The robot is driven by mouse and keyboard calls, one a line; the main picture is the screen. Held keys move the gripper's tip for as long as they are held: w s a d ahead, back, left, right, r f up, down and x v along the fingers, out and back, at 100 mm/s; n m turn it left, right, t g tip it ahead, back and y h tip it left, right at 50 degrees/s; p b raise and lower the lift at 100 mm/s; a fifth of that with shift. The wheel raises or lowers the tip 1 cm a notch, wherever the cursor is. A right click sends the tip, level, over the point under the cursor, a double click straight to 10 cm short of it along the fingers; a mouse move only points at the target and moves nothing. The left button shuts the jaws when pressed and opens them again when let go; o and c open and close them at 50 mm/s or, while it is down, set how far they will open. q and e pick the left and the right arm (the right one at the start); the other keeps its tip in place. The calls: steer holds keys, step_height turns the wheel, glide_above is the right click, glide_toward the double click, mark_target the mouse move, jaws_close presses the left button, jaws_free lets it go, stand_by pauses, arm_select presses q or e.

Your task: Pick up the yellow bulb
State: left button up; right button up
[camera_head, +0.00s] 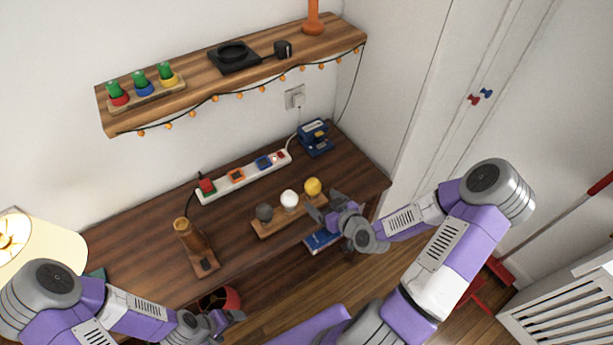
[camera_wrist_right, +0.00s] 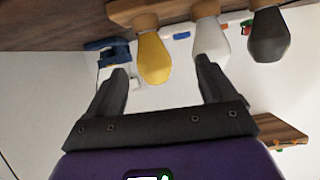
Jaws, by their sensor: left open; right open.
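The yellow bulb (camera_head: 313,187) stands upright at the right end of a wooden bulb holder (camera_head: 272,228) on the dark wooden desk. My right gripper (camera_head: 335,208) is open and empty, just right of it. In the right wrist view, which shows the scene upside down, the yellow bulb (camera_wrist_right: 153,58) lies in the gap between the open fingers of the right gripper (camera_wrist_right: 162,68). I see no finger closed on it. The white bulb (camera_wrist_right: 209,38) is partly covered by one finger. My left gripper (camera_head: 230,318) is open and empty below the desk's front edge.
A white bulb (camera_head: 289,198) and a dark grey bulb (camera_head: 264,212) share the holder. A blue book (camera_head: 321,240) is close below my right gripper. A power strip (camera_head: 245,176) and a blue device (camera_head: 315,138) stand behind.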

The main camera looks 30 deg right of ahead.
mark_target(318, 190)
steer(key=shift+w+d+r, duration=0.1)
steer(key=shift+w+d, duration=0.15)
steer(key=shift+w, duration=0.35)
steer(key=shift+w+d+r, duration=0.1)
steer(key=shift+w+d, duration=0.1)
steer(key=shift+w, duration=0.35)
steer(key=b+x, duration=0.1)
steer(key=x, duration=0.4)
steer(key=shift+w, duration=0.35)
steer(key=c, duration=1)
steer(key=shift+c, duration=0.2)
